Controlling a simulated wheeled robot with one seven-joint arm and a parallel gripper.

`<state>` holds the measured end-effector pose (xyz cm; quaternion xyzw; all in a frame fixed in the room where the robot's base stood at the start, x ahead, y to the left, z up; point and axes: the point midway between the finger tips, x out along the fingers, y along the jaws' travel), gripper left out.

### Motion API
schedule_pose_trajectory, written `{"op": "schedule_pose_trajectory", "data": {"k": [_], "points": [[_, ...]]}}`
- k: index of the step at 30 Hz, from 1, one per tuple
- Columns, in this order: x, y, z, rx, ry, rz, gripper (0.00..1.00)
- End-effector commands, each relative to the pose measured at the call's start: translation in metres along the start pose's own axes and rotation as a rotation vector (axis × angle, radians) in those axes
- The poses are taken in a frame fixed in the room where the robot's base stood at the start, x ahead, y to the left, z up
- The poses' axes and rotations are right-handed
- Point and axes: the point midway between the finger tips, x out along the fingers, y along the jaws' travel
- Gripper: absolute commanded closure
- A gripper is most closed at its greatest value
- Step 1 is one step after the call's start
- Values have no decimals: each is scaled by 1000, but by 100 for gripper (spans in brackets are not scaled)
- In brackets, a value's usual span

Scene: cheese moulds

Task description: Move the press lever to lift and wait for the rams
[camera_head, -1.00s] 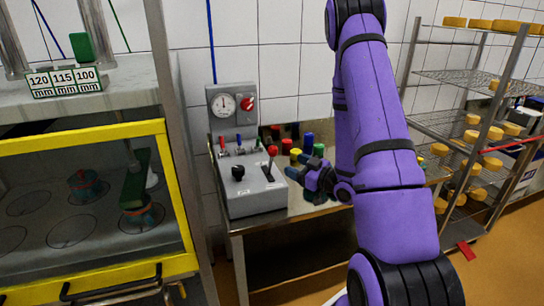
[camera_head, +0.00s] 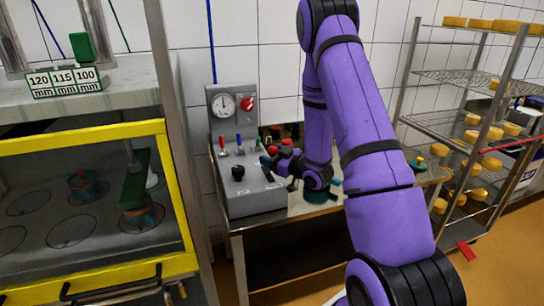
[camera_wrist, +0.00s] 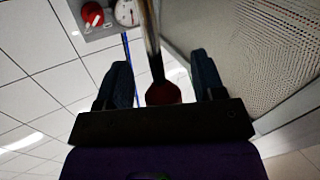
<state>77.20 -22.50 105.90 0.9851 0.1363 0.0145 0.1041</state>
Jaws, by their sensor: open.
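The press control box (camera_head: 255,198) is grey and stands on the steel table, with a gauge panel (camera_head: 232,118) behind it. My gripper (camera_head: 270,168) is at the box's right side and hides the press lever in the head view. In the wrist view, the metal lever with a dark reddish knob (camera_wrist: 163,93) lies between the two fingers of my gripper (camera_wrist: 162,80). The fingers are open, with a gap visible on each side of the knob. The press (camera_head: 85,128) stands at the left behind a yellow-framed guard. Mould stacks (camera_head: 142,216) stand inside it under the rams.
A black knob (camera_head: 238,173) and small coloured switches are on the box, close to my gripper. The steel table (camera_head: 290,212) carries coloured items behind my arm. A wire rack (camera_head: 440,120) with cheeses stands at the right. A red object (camera_head: 466,250) lies on the floor.

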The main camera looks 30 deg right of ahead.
Motion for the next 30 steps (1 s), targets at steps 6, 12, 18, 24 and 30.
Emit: {"op": "schedule_pose_trajectory", "data": {"k": [6,12,18,24,30], "points": [[0,0,0,0,0,0,72],[0,0,0,0,0,0,100],[3,2,-2,13,-19,-4,100],[13,10,-5,59,-94,-19,100],[32,23,-7,141,-225,-46,100]]}}
